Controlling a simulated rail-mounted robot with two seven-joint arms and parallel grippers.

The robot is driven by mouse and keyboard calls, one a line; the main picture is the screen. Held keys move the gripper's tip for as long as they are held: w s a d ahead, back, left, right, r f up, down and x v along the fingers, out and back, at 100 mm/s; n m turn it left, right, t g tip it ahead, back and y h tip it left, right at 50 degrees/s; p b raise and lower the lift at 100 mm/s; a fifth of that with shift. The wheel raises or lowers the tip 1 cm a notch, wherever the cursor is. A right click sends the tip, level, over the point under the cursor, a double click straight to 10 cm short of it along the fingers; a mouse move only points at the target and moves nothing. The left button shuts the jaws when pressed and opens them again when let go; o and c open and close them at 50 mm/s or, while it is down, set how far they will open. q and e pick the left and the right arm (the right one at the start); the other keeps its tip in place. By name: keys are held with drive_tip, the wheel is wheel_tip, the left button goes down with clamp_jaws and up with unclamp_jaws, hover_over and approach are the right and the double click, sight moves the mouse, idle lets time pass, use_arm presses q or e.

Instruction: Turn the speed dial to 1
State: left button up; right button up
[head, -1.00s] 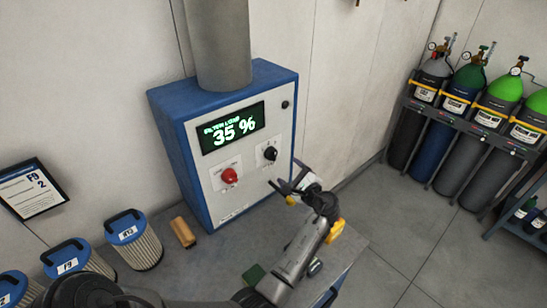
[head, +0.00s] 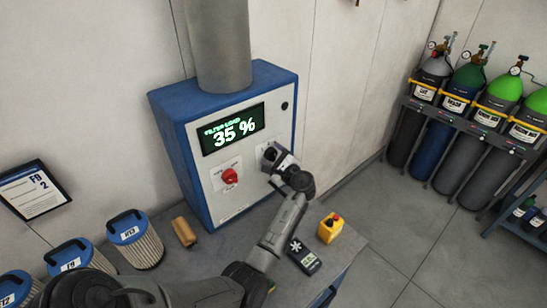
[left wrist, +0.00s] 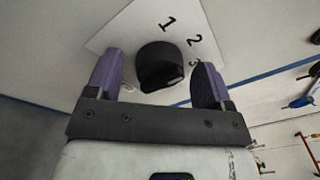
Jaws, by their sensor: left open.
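The black speed dial (left wrist: 160,66) shows in the left wrist view on a white plate marked 1, 2 and a partly hidden 3. In the head view the dial (head: 269,153) is mostly covered by my left gripper (head: 271,163), at the right of the blue and white control box (head: 225,192). In the left wrist view my left gripper (left wrist: 158,82) is open, with one purple-grey finger on each side of the dial and gaps visible between. Which number the dial points to is unclear. My right gripper is not in view.
A red knob (head: 230,176) sits left of the dial, below a display (head: 233,129) reading 35 %. On the bench lie a yellow box (head: 330,228), a dark handheld device (head: 304,256) and a wooden block (head: 184,232). Filter canisters (head: 134,241) stand left.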

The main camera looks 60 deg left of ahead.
use_arm(q)
drive_tip(key=c, duration=0.9)
drive_tip(key=shift+f+n+b, duration=0.2)
drive_tip(key=shift+n+b, duration=0.1)
drive_tip(key=shift+b, duration=0.4)
drive_tip(key=n+b, duration=0.6)
drive_tip(key=b, duration=0.2)
drive_tip(key=shift+f+y+b, duration=0.2)
drive_tip(key=shift+y+b, duration=0.1)
drive_tip(key=shift+y, duration=0.1)
drive_tip(key=shift+r+n+g+b, duration=0.2)
drive_tip(key=shift+n+g+b, duration=0.1)
drive_tip(key=shift+n+b, duration=1.15)
drive_tip(key=o, duration=0.9)
